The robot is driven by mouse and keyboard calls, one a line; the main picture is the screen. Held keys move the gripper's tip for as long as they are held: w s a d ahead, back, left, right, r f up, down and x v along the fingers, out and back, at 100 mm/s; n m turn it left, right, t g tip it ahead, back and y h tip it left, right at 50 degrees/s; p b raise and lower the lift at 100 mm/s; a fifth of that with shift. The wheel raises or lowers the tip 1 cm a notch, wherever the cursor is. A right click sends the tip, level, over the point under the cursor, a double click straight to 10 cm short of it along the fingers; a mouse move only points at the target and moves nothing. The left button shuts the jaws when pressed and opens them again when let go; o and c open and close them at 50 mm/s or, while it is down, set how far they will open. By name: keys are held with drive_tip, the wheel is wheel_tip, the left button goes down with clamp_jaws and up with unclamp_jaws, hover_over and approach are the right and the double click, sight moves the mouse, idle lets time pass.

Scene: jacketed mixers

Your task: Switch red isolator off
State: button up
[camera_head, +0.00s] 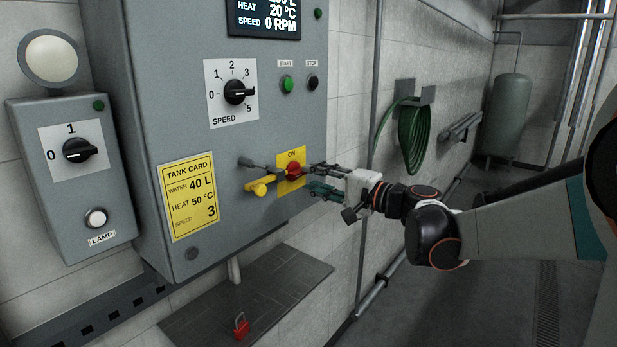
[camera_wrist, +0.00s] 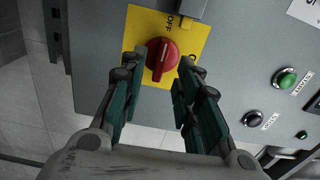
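The red isolator (camera_head: 294,171) is a rotary knob on a yellow plate (camera_head: 285,188) low on the grey cabinet. It also shows in the wrist view (camera_wrist: 161,58). The wrist view shows the word OFF above the knob, with ON partly hidden to its right. The knob's raised grip runs roughly up and down there, in line with OFF; its pointing end is unclear. My gripper (camera_head: 325,180) comes from the right in the head view. It is open in the wrist view (camera_wrist: 156,76), its fingertips on either side of the knob's lower part. I cannot tell whether they touch it.
A grey rod and a yellow handle (camera_head: 260,187) stick out left of the plate. A red padlock (camera_head: 241,327) lies on the dark shelf (camera_head: 290,285) below. The speed dial (camera_head: 237,92) and green start button (camera_head: 287,84) sit above. Floor to the right is clear.

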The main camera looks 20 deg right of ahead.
drive_tip(key=v, duration=0.8)
drive_tip(key=shift+s+d, duration=0.2)
drive_tip(key=shift+s, duration=0.1)
